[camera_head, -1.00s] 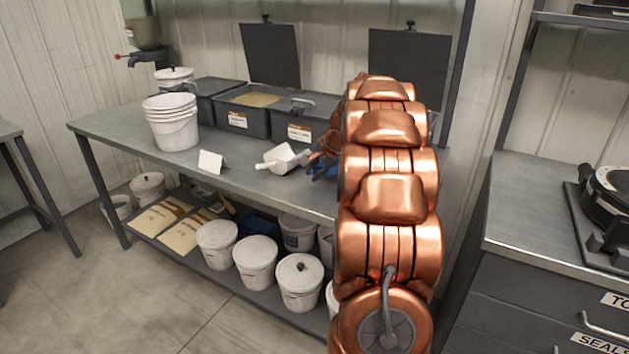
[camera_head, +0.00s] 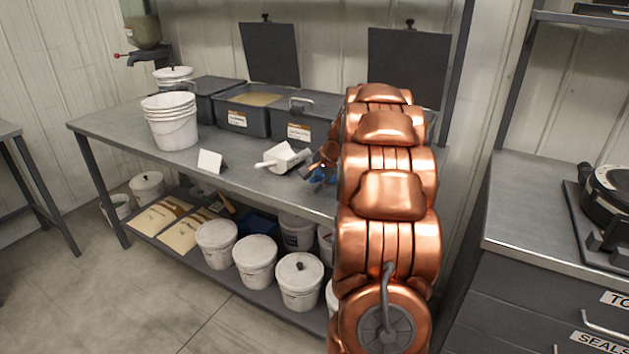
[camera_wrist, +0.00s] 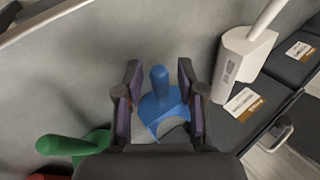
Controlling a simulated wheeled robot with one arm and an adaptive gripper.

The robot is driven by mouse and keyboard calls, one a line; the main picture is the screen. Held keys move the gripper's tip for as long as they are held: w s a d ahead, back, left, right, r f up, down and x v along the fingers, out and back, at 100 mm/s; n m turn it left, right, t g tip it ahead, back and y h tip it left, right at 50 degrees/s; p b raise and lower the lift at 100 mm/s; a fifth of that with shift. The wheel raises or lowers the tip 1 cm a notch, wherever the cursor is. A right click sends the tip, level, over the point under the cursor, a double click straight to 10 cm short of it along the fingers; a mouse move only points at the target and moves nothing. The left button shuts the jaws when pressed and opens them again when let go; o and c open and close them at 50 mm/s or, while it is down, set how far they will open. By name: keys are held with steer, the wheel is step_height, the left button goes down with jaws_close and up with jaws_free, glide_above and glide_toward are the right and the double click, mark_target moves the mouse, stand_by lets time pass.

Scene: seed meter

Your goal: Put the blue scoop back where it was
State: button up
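The blue scoop (camera_wrist: 152,118) stands on the metal bench in the wrist view, its handle pointing up toward the camera. My gripper (camera_wrist: 159,72) is open, one finger on each side of the scoop. Gaps show between the fingers and the handle. The near part of the scoop is hidden behind my gripper. In the head view only a little of the blue scoop (camera_head: 323,176) shows below my gripper (camera_head: 316,178), beside my copper arm.
A white scoop (camera_head: 283,157) lies just left of my gripper; it is at upper right in the wrist view (camera_wrist: 243,55). A green scoop (camera_wrist: 75,145) is at lower left there. Grey bins (camera_head: 243,117) line the bench's back. White buckets (camera_head: 171,128) and a blank card (camera_head: 210,161) stand farther left.

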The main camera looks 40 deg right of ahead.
steer(key=shift+r, duration=0.1)
steer(key=v, duration=1.2)
steer(key=shift+b, duration=0.35)
steer(key=s+a+f+n+g+y, duration=0.1)
steer(key=s+a+f+n, duration=0.15)
steer(key=a, duration=0.65)
steer(key=s+a+f+n+g, duration=0.1)
steer(key=s+a+n+g, duration=0.15)
steer(key=a, duration=0.65)
steer(key=s+a+f+n+g+y, duration=0.1)
steer(key=a+f+n, duration=0.15)
steer(key=a, duration=0.65)
steer(key=s+a+f+n+g, duration=0.1)
steer(key=s+a+f+n, duration=0.1)
steer(key=s, duration=0.6)
steer(key=s+a+f+n+g+h, duration=0.1)
steer(key=s+a+f+n+g, duration=0.1)
steer(key=s+a, duration=0.4)
steer(key=s+a+f+n+g, duration=0.1)
steer(key=s+a+f+n, duration=0.2)
steer(key=s, duration=0.7)
steer(key=a+n, duration=0.1)
steer(key=n, duration=0.1)
steer(key=shift+a+f+n+h, duration=0.15)
steer(key=shift+f+n+h, duration=0.1)
steer(key=shift+n+h, duration=0.15)
steer(key=shift+w, duration=0.1)
